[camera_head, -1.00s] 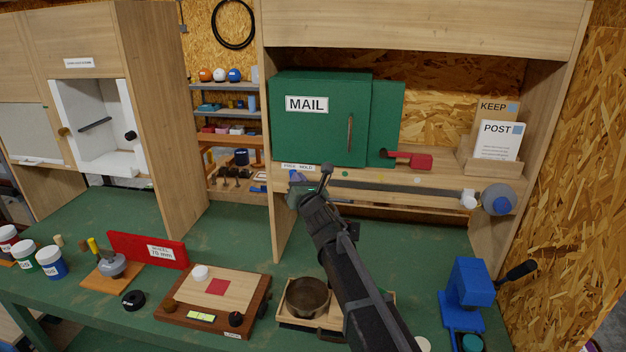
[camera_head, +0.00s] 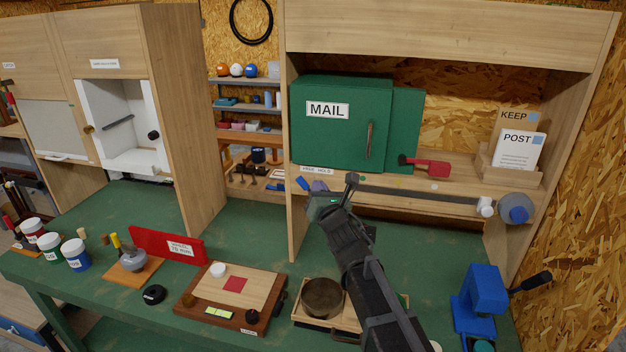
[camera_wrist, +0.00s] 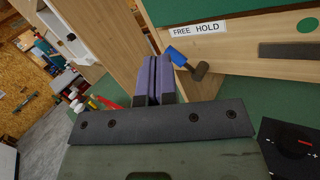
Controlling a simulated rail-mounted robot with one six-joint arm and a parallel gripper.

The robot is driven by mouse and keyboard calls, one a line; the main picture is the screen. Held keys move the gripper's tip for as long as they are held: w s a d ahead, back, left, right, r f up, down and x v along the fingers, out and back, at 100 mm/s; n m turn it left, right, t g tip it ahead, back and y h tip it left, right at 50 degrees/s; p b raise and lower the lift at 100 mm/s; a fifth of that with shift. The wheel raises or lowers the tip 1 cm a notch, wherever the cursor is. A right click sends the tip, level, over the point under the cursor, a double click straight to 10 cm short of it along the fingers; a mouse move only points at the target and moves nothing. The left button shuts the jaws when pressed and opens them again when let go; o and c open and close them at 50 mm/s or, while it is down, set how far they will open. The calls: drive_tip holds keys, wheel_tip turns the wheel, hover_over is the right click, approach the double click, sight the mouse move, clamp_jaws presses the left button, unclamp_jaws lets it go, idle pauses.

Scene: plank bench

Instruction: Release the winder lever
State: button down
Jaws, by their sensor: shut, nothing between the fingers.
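The winder lever has a blue grip (camera_wrist: 176,56) and a dark end. It sits on the shelf front just under the FREE HOLD label (camera_wrist: 194,29), with its blue end to the left, under the word FREE. In the head view the blue grip (camera_head: 303,184) is small, just left of my gripper (camera_head: 318,187). In the wrist view my gripper (camera_wrist: 154,82) is shut, purple fingers together and empty, beside the lever's left side. I cannot tell whether they touch. The winder drum (camera_head: 517,207), grey with a blue hub, is at the shelf's right end.
A dark strip (camera_head: 425,195) runs along the shelf front toward the drum. The green MAIL box (camera_head: 340,140) and a red-handled piece (camera_head: 432,168) stand above. A wooden side panel (camera_head: 292,225) is close left of my gripper. A pot (camera_head: 323,297) stands on the bench below.

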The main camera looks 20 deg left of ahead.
drive_tip(key=s+d, duration=0.1)
drive_tip(key=s+d+r, duration=0.1)
drive_tip(key=s+d+p, duration=0.1)
drive_tip(key=shift+s+r, duration=0.4)
drive_tip(key=s+d+f+m+g+h+b, duration=0.1)
drive_tip(key=d+f+m+g+h, duration=0.2)
drive_tip(key=d+f+m+h, duration=0.7)
drive_tip(key=d+f+m+g+h+b, duration=0.15)
drive_tip(key=d+f+m, duration=0.45)
drive_tip(key=m, duration=0.9)
drive_tip(key=s+d+f+m+g+b, duration=0.2)
drive_tip(key=s+d+f+m+g, duration=0.1)
drive_tip(key=d, duration=0.6)
drive_tip(key=s+d+f+m+g+h+b, duration=0.1)
drive_tip(key=s+d+f+m+g+b, duration=0.1)
drive_tip(key=s+d+f+m, duration=0.3)
drive_tip(key=s+d+f+m+g+h+b, duration=0.1)
drive_tip(key=s+d+f+m+g, duration=0.3)
drive_tip(key=d+m, duration=0.4)
drive_tip(key=s+d+g, duration=0.1)
drive_tip(key=d, duration=0.4)
drive_tip(key=shift+s+d+f+m+b, duration=0.15)
drive_tip(key=shift+s+f+m+b, duration=0.05)
drive_tip(key=shift+s+m+b, duration=0.2)
